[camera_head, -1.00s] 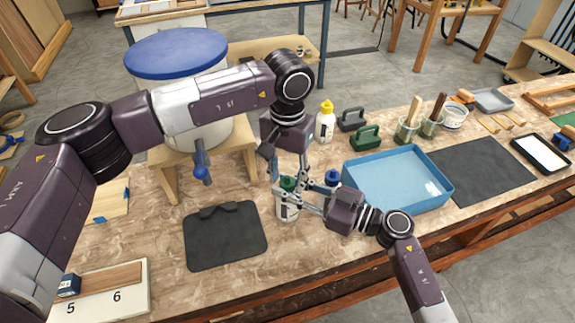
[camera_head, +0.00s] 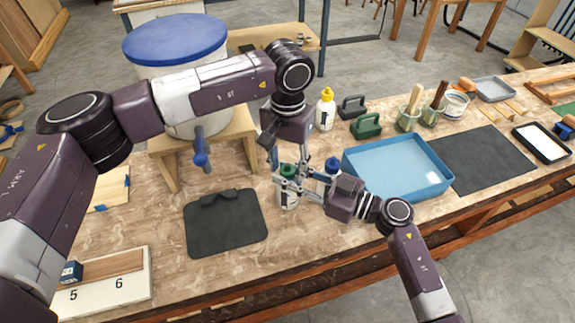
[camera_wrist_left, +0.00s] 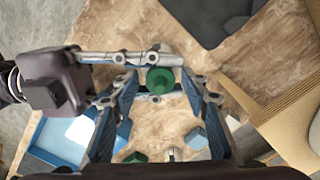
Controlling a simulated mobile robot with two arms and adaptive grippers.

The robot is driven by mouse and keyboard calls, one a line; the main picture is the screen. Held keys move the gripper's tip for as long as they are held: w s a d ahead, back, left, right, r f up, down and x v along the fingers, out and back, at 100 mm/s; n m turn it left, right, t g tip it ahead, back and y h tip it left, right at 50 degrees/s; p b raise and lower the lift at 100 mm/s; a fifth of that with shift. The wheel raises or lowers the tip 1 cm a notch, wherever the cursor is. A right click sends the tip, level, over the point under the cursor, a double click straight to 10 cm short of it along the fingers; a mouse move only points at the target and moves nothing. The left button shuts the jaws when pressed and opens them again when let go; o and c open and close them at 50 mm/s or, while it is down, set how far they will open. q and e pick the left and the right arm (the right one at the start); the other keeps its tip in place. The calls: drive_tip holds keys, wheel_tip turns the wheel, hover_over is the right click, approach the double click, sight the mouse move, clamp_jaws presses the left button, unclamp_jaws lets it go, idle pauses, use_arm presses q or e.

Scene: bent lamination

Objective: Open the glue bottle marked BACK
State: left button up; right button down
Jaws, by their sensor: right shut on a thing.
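A white bottle with a green cap (camera_head: 287,170) stands upright on the workbench; its label cannot be read. My right gripper (camera_head: 288,188) comes from the right and is shut on this bottle below the cap. My left gripper (camera_head: 287,160) points down from above, over the green cap. In the left wrist view its fingers (camera_wrist_left: 160,88) are apart, one on each side of the green cap (camera_wrist_left: 161,80), with visible gaps. A blue-capped bottle (camera_head: 332,166) stands just behind my right gripper. A yellow-capped bottle (camera_head: 326,112) stands farther back.
A blue tray (camera_head: 440,188) lies to the right, near my right arm. Green (camera_head: 366,126) and dark (camera_head: 352,106) handled blocks stand behind it. A dark mat (camera_head: 225,228) lies to the left. A blue-lidded drum (camera_head: 176,40) stands behind my left arm.

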drive_tip(key=shift+s+f, duration=0.15)
drive_tip(key=shift+f, duration=0.3)
use_arm(q)
drive_tip(key=shift+r, duration=2.25)
use_arm(e)
drive_tip(key=c, duration=1.7)
unclamp_jaws()
drive_tip(key=shift+c, duration=0.2)
drive_tip(key=shift+o, duration=0.8)
drive_tip(key=shift+r, duration=0.1)
use_arm(q)
drive_tip(key=shift+f, duration=0.1)
use_arm(e)
drive_tip(key=shift+w+r, duration=0.1)
drive_tip(key=shift+w, duration=0.1)
